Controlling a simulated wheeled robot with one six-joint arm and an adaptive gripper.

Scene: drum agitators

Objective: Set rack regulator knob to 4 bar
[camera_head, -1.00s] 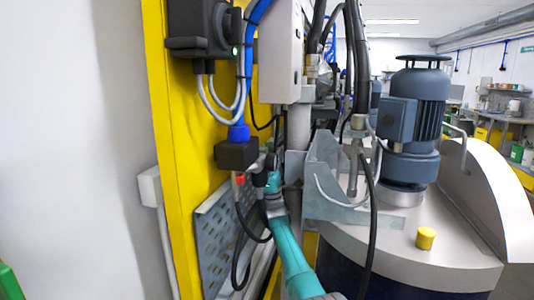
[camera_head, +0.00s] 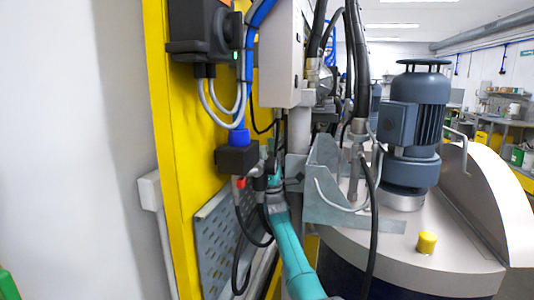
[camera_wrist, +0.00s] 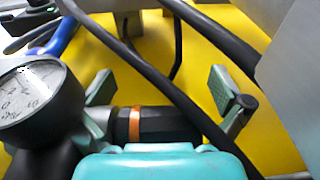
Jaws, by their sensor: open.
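The rack regulator knob (camera_wrist: 177,125) is a black cylinder with an orange ring, low in the middle of the wrist view. The round pressure gauge (camera_wrist: 33,92) is at its left, with a white dial; I cannot read its value. My gripper (camera_wrist: 164,92) is open, with one finger left and one right in the wrist view. The knob lies between the fingers, and I cannot tell whether either touches it. In the head view my gripper (camera_head: 271,172) is beside a black box on the yellow panel, and the knob cannot be made out there.
A black hose (camera_wrist: 150,70) crosses the wrist view diagonally in front of the yellow panel (camera_wrist: 145,55). In the head view, the black box (camera_head: 237,159) with hanging cables is left of my gripper. A metal bracket (camera_head: 325,190) and the drum with a motor (camera_head: 415,115) stand at right.

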